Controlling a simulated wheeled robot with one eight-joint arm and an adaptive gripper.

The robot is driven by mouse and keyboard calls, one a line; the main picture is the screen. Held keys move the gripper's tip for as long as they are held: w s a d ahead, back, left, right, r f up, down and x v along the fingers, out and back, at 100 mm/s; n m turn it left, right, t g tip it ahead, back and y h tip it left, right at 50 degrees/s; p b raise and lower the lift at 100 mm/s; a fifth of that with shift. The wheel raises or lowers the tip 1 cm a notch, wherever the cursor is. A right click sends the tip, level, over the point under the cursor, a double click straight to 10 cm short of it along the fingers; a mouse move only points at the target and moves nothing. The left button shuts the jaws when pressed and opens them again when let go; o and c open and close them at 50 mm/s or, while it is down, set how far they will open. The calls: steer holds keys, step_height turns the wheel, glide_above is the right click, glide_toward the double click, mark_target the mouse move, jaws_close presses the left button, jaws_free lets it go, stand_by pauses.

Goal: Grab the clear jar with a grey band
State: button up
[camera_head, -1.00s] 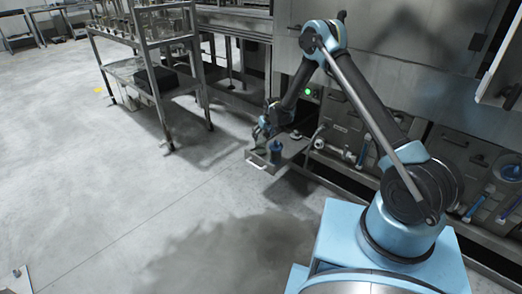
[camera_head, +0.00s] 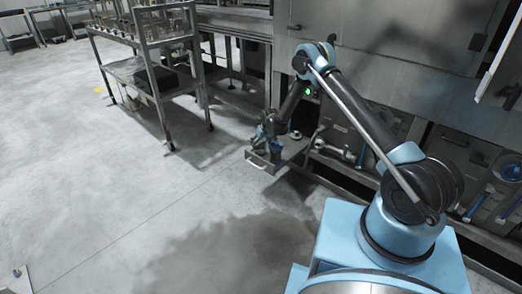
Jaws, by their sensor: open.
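I cannot make out the clear jar with a grey band for certain; the spot is small and partly covered by my gripper. A pulled-out metal tray (camera_head: 262,164) stands low in front of the machine. A small blue item (camera_head: 276,156) shows on it, just under my gripper. A small pale, round item (camera_head: 295,135) lies farther back on the tray's right. My gripper (camera_head: 264,147) points down over the tray's front left part, close to the blue item. It is open; whether it touches anything is hidden.
A metal rack (camera_head: 150,72) with shelves stands left of the tray. The steel machine front (camera_head: 385,55) rises behind my arm. Recessed panels with blue and white pipes (camera_head: 480,200) line its lower right.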

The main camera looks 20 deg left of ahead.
steer(key=c, duration=1.2)
